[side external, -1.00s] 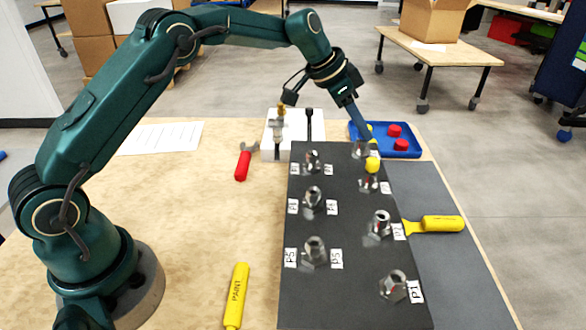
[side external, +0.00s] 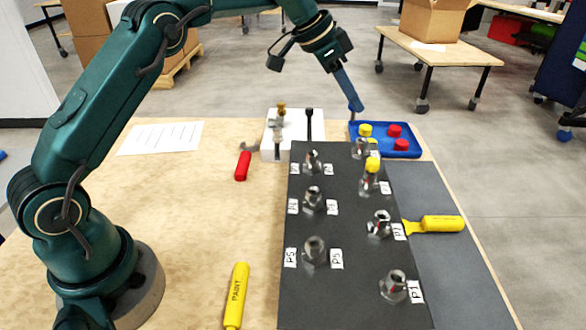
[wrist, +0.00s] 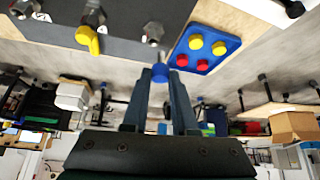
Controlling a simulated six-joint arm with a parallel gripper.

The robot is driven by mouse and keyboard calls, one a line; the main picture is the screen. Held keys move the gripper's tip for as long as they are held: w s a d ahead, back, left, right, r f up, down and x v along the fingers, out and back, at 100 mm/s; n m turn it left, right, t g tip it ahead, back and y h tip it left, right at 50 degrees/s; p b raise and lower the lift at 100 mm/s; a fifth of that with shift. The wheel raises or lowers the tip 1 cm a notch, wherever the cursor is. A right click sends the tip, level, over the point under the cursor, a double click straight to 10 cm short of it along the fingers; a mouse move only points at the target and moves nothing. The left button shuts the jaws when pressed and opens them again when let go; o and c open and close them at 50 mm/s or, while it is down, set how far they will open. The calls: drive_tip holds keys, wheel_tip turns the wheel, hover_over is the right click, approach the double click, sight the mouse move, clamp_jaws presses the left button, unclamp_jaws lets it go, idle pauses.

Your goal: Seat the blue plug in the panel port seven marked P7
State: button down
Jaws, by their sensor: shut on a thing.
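My gripper (side external: 354,104) is shut on the blue plug (wrist: 160,73), whose round end shows between the fingertips in the wrist view. In the side view, the plug is only a small blue tip (side external: 356,107), held in the air near the blue tray and beyond the panel's far right corner. The dark panel (side external: 345,225) carries two columns of metal ports with white labels. The far right port (side external: 360,148) looks empty.
A yellow plug (side external: 372,164) sits in a right-column port. The blue tray (side external: 409,154) behind the panel holds yellow and red plugs. A white block (side external: 268,135) with upright posts stands left of the tray. A red-handled tool (side external: 242,166) and yellow paint marker (side external: 236,295) lie left of the panel.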

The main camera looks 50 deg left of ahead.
drive_tip(key=s+a+r, duration=0.3)
drive_tip(key=a+r, duration=0.2)
drive_tip(key=a, duration=0.3)
drive_tip(key=m+g+h, duration=0.2)
drive_tip(key=m, duration=0.4)
hover_over(308, 152)
drive_tip(key=shift+f, duration=4.05)
drive_tip(key=shift+f, duration=1.2)
drive_tip(key=c, duration=0.6)
unclamp_jaws()
drive_tip(key=v, duration=0.5)
